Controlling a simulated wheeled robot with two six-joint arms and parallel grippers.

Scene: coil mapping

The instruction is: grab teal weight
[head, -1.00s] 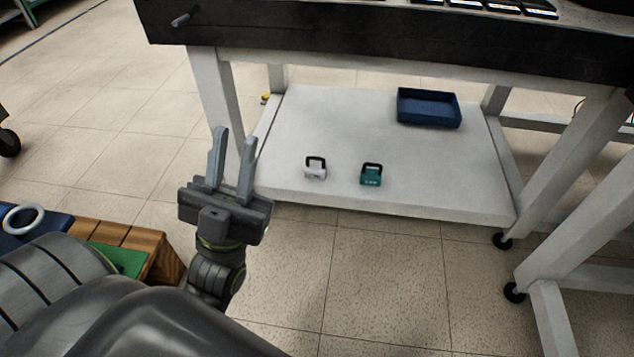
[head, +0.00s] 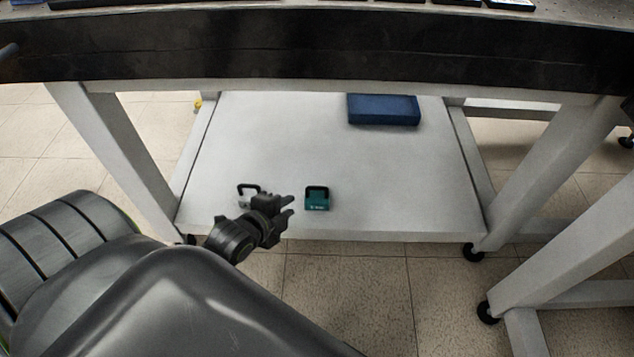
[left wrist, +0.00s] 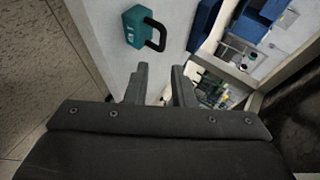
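The teal weight (head: 317,201) with a black handle stands on the white lower shelf (head: 300,150) near its front edge. In the left wrist view the teal weight (left wrist: 135,27) is at the upper left, ahead of the fingers and apart from them. My left gripper (head: 290,206) is just left of the teal weight in the head view; its two fingers are apart with nothing between them (left wrist: 160,80). A white weight (head: 245,194) with a black handle is behind my left gripper, partly hidden by it. My right gripper is not in view.
A blue bin (head: 383,110) sits at the back of the shelf. The dark tabletop edge (head: 300,45) overhangs the shelf. White table legs (head: 115,150) stand at both sides. The shelf right of the teal weight is clear.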

